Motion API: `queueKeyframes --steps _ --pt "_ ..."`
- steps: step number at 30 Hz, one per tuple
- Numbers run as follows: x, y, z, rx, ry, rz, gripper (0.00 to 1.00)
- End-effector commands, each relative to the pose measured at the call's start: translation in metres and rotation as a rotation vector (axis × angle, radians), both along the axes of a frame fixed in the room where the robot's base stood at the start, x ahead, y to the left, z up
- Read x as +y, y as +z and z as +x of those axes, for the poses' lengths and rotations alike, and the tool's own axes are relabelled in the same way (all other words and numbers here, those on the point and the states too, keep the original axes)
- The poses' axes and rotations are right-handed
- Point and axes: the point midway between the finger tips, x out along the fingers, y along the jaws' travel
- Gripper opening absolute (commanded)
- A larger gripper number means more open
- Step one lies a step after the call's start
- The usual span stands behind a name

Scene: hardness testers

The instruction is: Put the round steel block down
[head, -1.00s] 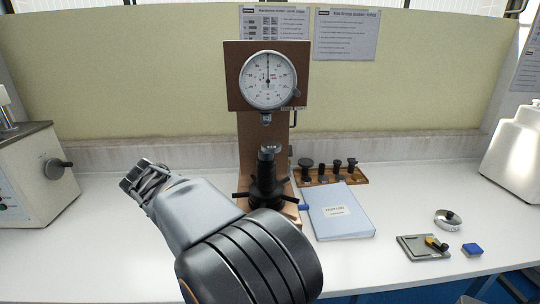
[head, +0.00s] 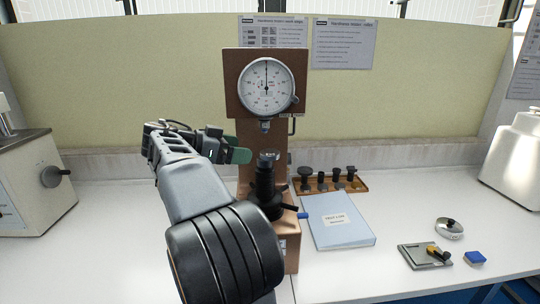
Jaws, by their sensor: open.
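The hardness tester (head: 246,70) stands at the middle of the bench, with a round dial above a dark spindle (head: 265,185). A small light-topped round piece (head: 267,156) sits on top of the spindle; it is too small to tell whether it is the steel block or the bare anvil. My gripper (head: 238,148) is open, its green-tipped fingers pointing right, just left of the spindle top and about level with it. I see nothing between the fingers. A round metal piece (head: 449,228) with a dark mark on top lies at the right of the bench.
A blue folder (head: 340,232) lies right of the tester, with a wooden tray (head: 358,186) of dark anvils behind it. A grey plate (head: 418,260) and blue block (head: 475,258) lie at front right. Machines stand at both ends. The bench's left part looks clear.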

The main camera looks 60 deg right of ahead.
Motion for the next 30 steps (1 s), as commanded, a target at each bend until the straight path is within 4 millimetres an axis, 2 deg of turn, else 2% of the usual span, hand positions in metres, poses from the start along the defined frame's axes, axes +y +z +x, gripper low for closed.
queueKeyframes --steps 6,16,24,30 --pt "-0.029 -0.01 -0.018 0.0 -0.002 0.001 0.89" --pt "-0.046 -0.017 -0.029 0.001 0.0 0.002 0.89" --pt "-0.074 -0.028 -0.048 0.002 0.0 0.003 0.89" --pt "-0.081 -0.032 -0.052 0.001 0.003 0.002 0.89"
